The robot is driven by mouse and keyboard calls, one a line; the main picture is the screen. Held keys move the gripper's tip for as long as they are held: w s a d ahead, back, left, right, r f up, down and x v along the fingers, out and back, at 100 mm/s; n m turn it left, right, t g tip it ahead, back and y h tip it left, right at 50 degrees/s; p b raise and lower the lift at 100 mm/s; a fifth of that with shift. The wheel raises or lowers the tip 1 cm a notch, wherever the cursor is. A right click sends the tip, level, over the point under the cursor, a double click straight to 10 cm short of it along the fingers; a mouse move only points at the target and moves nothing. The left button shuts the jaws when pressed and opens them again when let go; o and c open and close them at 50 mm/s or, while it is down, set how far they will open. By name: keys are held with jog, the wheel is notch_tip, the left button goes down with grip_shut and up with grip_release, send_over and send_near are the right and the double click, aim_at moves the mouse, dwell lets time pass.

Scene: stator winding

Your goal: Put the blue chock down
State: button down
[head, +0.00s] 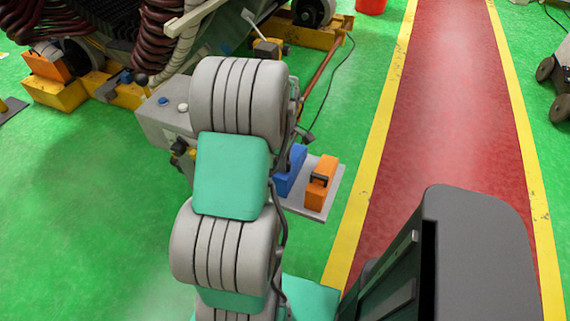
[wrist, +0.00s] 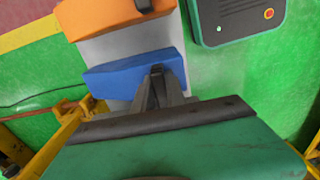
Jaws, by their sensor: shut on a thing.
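The blue chock (head: 291,170) shows to the right of my arm in the head view, above or on a light grey plate (head: 313,207). In the wrist view the blue chock (wrist: 130,74) lies across the grey plate (wrist: 130,43). My gripper (wrist: 157,74) is shut on the chock's near side there. My arm hides most of the gripper in the head view. I cannot tell whether the chock touches the plate.
An orange chock (head: 320,183) stands on the plate to the right of the blue one. A grey box with buttons (head: 165,108) is left of my arm. Another orange chock (head: 45,65) is by the yellow stand, far left. Green floor and a red walkway (head: 440,110) lie around.

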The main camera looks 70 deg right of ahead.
jog(key=shift+d+f, duration=0.1)
jog(key=shift+f, duration=0.3)
jog(key=c, duration=1.4)
grip_release()
jog(key=shift+o, duration=0.2)
jog(key=shift+r, duration=0.1)
notch_tip(320, 180, up, 12)
